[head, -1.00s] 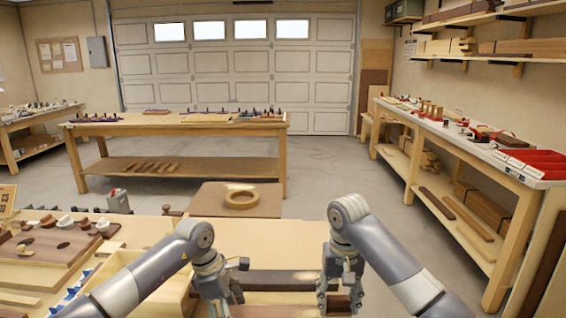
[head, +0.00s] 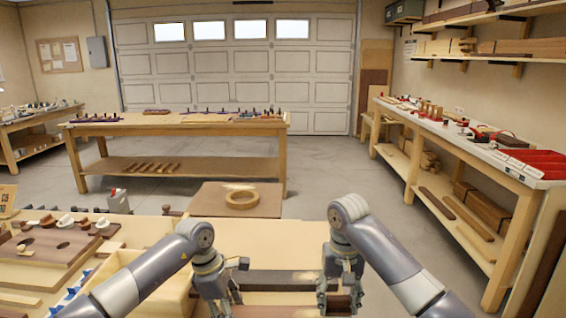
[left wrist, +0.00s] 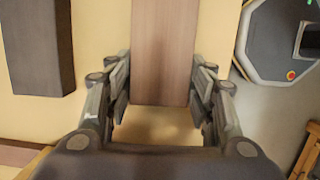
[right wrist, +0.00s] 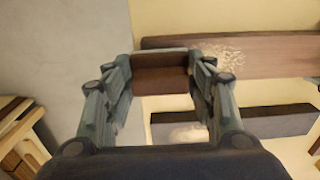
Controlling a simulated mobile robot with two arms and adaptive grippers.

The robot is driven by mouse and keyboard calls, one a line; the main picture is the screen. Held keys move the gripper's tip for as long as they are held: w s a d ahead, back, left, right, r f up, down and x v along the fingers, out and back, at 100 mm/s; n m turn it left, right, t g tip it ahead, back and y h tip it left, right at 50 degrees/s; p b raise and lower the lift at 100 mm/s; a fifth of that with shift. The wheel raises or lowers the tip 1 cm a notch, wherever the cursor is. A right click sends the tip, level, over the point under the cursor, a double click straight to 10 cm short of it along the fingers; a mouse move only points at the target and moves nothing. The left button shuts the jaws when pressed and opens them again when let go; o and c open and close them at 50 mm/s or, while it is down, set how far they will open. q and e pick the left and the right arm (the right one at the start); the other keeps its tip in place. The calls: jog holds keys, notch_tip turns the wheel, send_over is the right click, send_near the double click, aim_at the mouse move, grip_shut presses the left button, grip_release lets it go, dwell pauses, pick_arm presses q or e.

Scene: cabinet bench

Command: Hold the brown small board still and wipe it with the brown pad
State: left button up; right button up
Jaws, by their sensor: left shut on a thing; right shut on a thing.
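The brown small board (left wrist: 163,50) runs between the fingers of my left gripper (left wrist: 161,100), which is shut on it. It also shows in the right wrist view (right wrist: 275,62) as a long brown strip with a pale speckled dusty patch (right wrist: 222,58). My right gripper (right wrist: 162,90) is shut on the brown pad (right wrist: 162,76), which sits at the board's left part there, beside the dusty patch. I cannot tell whether pad and board touch. In the head view my left gripper (head: 226,299) and right gripper (head: 340,301) are low in the picture, apart.
A dark bar (head: 285,279) lies on the bench just beyond the board and also shows in the left wrist view (left wrist: 40,45). A pale wooden box (head: 150,285) stands left of my left gripper. A brown panel with a wooden ring (head: 241,199) lies farther back.

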aim_at(299, 316)
jog(key=shift+f, duration=0.5)
dwell(0.8)
jog(key=shift+a, duration=0.15)
jog(key=shift+a, duration=1.35)
jog(key=shift+s+a+f, duration=0.1)
jog(key=shift+a+f, duration=0.05)
jog(key=shift+a, duration=4.25)
jog(key=shift+d, duration=6)
jog(key=shift+a+r, duration=0.15)
jog(key=shift+a, duration=0.65)
jog(key=shift+a+r, duration=0.1)
jog(key=shift+a, duration=0.7)
jog(key=shift+a+f, duration=0.15)
jog(key=shift+a, duration=1.35)
jog(key=shift+a+f, duration=0.1)
jog(key=shift+a, duration=1.4)
